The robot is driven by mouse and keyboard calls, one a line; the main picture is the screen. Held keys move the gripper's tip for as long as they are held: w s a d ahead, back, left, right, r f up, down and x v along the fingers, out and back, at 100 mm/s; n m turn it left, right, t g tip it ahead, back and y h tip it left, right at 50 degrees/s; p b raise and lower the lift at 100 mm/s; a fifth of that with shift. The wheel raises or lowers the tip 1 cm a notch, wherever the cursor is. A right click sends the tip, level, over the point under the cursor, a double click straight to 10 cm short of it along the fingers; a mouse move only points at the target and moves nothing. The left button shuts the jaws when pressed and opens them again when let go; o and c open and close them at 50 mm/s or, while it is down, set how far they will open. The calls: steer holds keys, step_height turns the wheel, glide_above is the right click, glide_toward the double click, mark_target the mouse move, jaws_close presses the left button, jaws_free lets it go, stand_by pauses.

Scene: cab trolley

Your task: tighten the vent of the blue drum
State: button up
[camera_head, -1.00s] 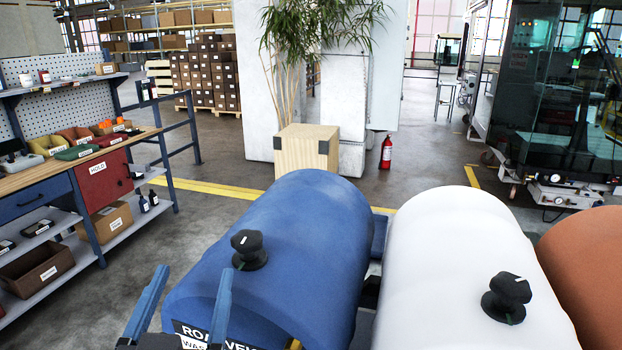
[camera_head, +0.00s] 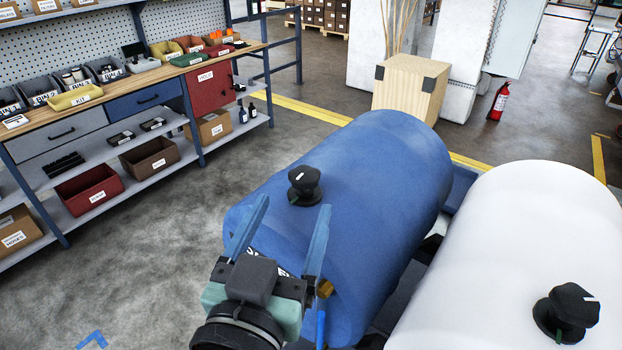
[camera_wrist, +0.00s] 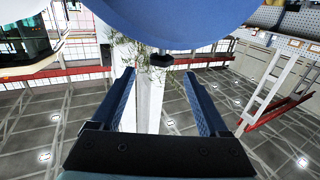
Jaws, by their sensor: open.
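The blue drum (camera_head: 385,165) lies on its side. Its vent, a black knob (camera_head: 305,185) with a small white mark on top, stands on the drum's upper surface. My gripper (camera_head: 295,207) is open and empty, its two blue fingers pointing towards the knob, apart from each other. In the head view the fingertips appear just in front of the knob; I cannot tell the exact gap. In the wrist view the blue drum (camera_wrist: 175,22) fills the top, with the knob (camera_wrist: 160,60) beyond and between the fingers (camera_wrist: 163,72). The drum's label is mostly hidden by my gripper.
A white drum (camera_head: 520,240) with a similar black knob (camera_head: 567,312) lies close to the right. A wooden crate (camera_head: 410,90) stands behind the blue drum. A workbench (camera_head: 130,80) with bins and drawers is at left, with open floor (camera_head: 160,250) between.

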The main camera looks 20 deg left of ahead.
mark_target(307, 168)
steer(key=w+p, duration=0.1)
steer(key=w, duration=0.2)
steer(key=w+p, duration=0.1)
steer(key=w, duration=0.1)
steer(key=w+p, duration=0.2)
steer(key=w, duration=0.1)
steer(key=shift+w+a+r, duration=0.2)
steer(key=shift+w+a, duration=0.05)
steer(key=shift+w, duration=0.1)
steer(key=shift+w+f+p, duration=0.15)
steer(key=shift+w+p, duration=0.2)
steer(key=shift+w, duration=0.55)
steer(key=shift+c, duration=0.3)
jaws_close()
steer(key=shift+a+f, duration=0.1)
